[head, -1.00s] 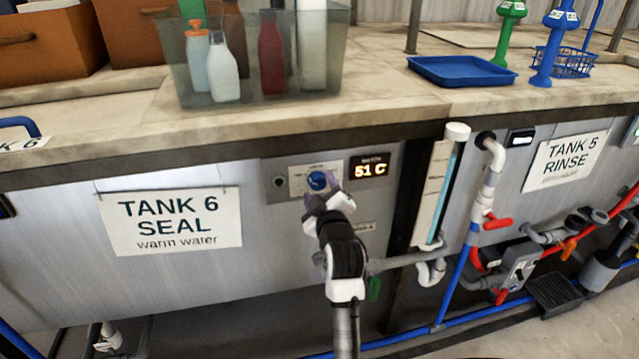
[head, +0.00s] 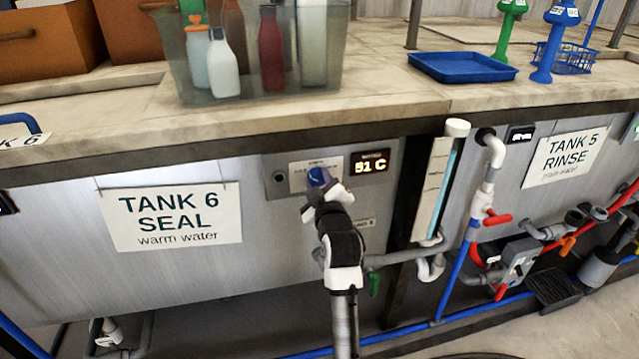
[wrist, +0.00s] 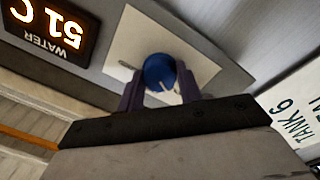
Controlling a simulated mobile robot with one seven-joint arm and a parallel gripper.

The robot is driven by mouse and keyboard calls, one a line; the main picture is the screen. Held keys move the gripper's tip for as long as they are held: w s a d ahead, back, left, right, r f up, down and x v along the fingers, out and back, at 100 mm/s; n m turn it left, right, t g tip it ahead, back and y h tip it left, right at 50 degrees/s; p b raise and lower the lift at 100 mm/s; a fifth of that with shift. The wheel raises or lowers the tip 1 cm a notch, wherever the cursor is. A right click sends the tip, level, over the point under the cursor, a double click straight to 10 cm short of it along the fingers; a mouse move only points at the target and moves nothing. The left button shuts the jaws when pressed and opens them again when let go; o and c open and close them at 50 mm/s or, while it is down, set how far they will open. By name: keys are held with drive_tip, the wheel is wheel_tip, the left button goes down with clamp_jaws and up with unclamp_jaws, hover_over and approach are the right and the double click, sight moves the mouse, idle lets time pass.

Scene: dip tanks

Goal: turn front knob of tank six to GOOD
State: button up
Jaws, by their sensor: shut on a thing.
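The blue front knob (head: 318,177) of tank six sits on a pale plate (head: 301,181) in the grey control panel. In the wrist view the knob (wrist: 160,72) lies between the two fingers of my gripper (wrist: 160,92), which is shut on it. A pale pointer line shows on the knob's face. The lettering on the plate is too small to read, so I cannot tell which mark the pointer faces. The lit display (head: 370,162) right of the knob reads 51 C; it also shows upside down in the wrist view (wrist: 45,27). The TANK 6 SEAL sign (head: 172,217) hangs to the left.
A clear bin (head: 262,92) of bottles stands on the counter (head: 400,105) above the panel. A level gauge (head: 436,190) and white pipe (head: 490,180) stand to the right. A grey pipe (head: 395,259) and a green valve handle (head: 374,284) are below, near my arm.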

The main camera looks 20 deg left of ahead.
drive_tip(key=shift+m, duration=0.3)
drive_tip(key=m+p, duration=0.2)
drive_tip(key=m, duration=0.3)
drive_tip(key=shift+r+p, duration=0.1)
drive_tip(key=shift+p, duration=0.25)
drive_tip(key=m+p, duration=0.3)
drive_tip(key=m, duration=0.3)
drive_tip(key=shift+m+g, duration=0.3)
drive_tip(key=m+p, duration=0.3)
drive_tip(key=m, duration=0.3)
drive_tip(key=shift+y+p, duration=0.3)
drive_tip(key=shift+p, duration=0.1)
drive_tip(key=shift+m+p, duration=1.45)
drive_tip(key=shift+m, duration=1.05)
drive_tip(key=o, duration=1)
